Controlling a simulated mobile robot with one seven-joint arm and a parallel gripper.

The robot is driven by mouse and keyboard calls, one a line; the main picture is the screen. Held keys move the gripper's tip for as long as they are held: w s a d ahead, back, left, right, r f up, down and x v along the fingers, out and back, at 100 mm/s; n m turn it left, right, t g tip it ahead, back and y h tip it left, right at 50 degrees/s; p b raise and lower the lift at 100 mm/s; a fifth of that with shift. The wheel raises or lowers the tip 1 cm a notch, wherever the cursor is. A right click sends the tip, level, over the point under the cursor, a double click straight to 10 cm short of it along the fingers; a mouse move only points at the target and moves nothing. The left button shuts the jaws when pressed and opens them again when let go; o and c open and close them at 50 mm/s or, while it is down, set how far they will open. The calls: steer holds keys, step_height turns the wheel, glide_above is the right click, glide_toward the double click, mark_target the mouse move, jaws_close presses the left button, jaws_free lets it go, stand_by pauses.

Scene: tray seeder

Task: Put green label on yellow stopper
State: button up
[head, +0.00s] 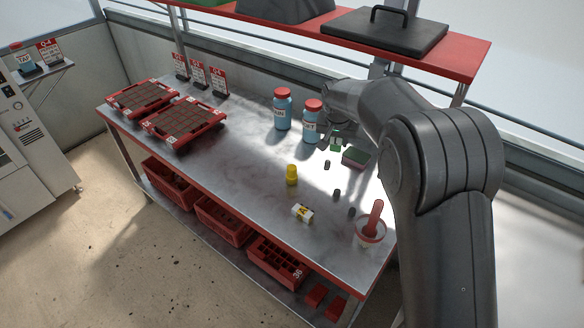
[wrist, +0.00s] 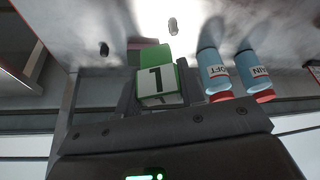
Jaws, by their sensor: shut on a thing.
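My gripper (wrist: 160,92) is shut on the green label (wrist: 157,80), a small green block with a white face marked 1. In the head view the green label (head: 336,147) shows below my gripper (head: 334,137), above the bench near the blue bottles. The label looks held clear of the bench top, though the gap is hard to judge. The yellow stopper (head: 292,174) stands upright on the bench, left of and nearer than my gripper, apart from it. The stopper does not show in the wrist view.
Two blue bottles with red caps (head: 283,109) (head: 312,122) stand just left of my gripper. A dark pink-and-green block (head: 355,156), small dark pieces (head: 336,194), a yellow-and-white piece (head: 302,212) and a cup with a red handle (head: 371,236) are nearby. Red trays (head: 183,122) sit left.

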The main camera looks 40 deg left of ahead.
steer(key=s+a, duration=0.1)
steer(key=a, duration=0.2)
glide_above(292, 166)
step_height(292, 166, down, 6)
steer(key=shift+f, duration=2.2)
steer(key=shift+f, duration=0.15)
steer(key=o, duration=1)
steer(key=shift+c, duration=0.2)
